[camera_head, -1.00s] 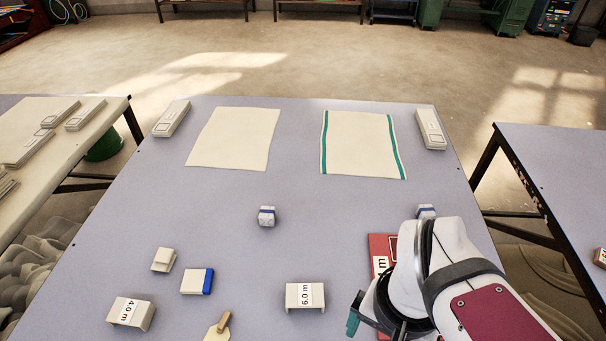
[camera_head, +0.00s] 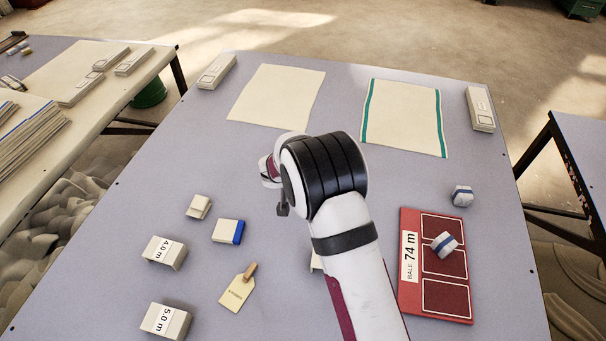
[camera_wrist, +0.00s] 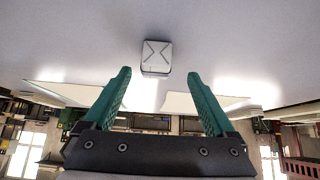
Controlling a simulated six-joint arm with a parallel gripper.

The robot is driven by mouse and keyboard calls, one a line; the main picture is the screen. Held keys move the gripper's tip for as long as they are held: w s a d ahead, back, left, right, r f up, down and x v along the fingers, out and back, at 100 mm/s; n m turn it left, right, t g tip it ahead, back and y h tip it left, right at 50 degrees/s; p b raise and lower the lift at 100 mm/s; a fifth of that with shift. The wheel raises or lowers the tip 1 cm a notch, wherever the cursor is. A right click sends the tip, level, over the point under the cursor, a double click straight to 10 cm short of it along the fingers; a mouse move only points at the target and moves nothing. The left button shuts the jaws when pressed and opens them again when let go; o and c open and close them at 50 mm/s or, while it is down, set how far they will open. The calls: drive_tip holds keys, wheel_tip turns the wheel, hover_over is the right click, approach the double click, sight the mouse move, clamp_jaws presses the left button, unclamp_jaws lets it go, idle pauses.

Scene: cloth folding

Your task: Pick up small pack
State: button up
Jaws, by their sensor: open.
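A small white pack (camera_wrist: 156,57) with a dark crossed mark on its face lies on the table in the wrist view. My gripper (camera_wrist: 159,78) has its two green fingers apart and empty. The pack sits just beyond the fingertips, between their lines, and no finger is seen touching it. In the head view my arm covers this pack and most of the gripper.
Two flat cloths, one plain (camera_head: 277,95) and one green-striped (camera_head: 404,118), lie at the back.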

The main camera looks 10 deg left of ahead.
drive_tip(key=x, duration=0.5)
drive_tip(key=shift+d, duration=0.3)
clamp_jaws()
